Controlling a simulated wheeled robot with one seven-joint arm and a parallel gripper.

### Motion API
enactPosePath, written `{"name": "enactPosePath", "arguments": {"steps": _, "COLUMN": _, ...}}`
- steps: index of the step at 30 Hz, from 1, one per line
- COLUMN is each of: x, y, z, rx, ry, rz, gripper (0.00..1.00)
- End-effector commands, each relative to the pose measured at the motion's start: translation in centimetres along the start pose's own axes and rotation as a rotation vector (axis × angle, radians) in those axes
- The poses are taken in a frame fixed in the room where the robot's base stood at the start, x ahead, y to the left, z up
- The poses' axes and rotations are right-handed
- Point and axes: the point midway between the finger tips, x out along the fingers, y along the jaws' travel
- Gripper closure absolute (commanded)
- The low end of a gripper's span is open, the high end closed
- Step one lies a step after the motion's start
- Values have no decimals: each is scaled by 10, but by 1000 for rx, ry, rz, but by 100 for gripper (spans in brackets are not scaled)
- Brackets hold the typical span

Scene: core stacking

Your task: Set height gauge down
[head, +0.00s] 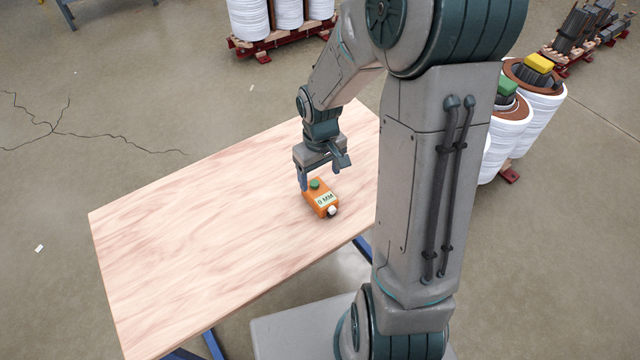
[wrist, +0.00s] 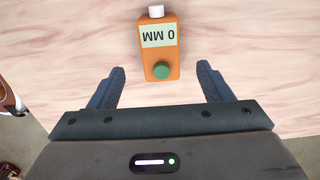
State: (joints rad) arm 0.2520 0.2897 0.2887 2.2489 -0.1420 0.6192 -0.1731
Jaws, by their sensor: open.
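The height gauge (head: 321,199) is an orange box with a green button, a white knob and a label reading "0 MM". It rests on the wooden table (head: 200,240) in the head view. In the wrist view the gauge (wrist: 160,55) lies ahead of my gripper (wrist: 160,85), centred between the two dark fingers. The fingers are spread apart, with a gap on both sides of the gauge, and hold nothing. In the head view my gripper (head: 321,180) is at the gauge's far end.
The table is otherwise bare, with free room to the left of the gauge. White spools with yellow and green objects on top (head: 538,95) stand on the floor at the right. More white spools (head: 280,15) stand on a red pallet behind the table.

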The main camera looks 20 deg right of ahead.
Motion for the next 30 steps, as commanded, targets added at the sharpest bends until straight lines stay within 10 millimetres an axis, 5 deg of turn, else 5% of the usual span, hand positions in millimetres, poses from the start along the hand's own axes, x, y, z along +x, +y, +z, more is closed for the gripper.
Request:
{"name": "enactPosePath", "arguments": {"steps": 13, "x": -53, "y": -3, "z": 10, "rx": 25, "ry": 18, "rz": 26, "gripper": 27}}
{"name": "enactPosePath", "arguments": {"steps": 24, "x": -132, "y": -24, "z": 83, "rx": 215, "ry": 152, "rz": 83, "gripper": 27}}
{"name": "enactPosePath", "arguments": {"steps": 30, "x": -151, "y": -36, "z": 118, "rx": 297, "ry": 220, "rz": 58, "gripper": 27}}
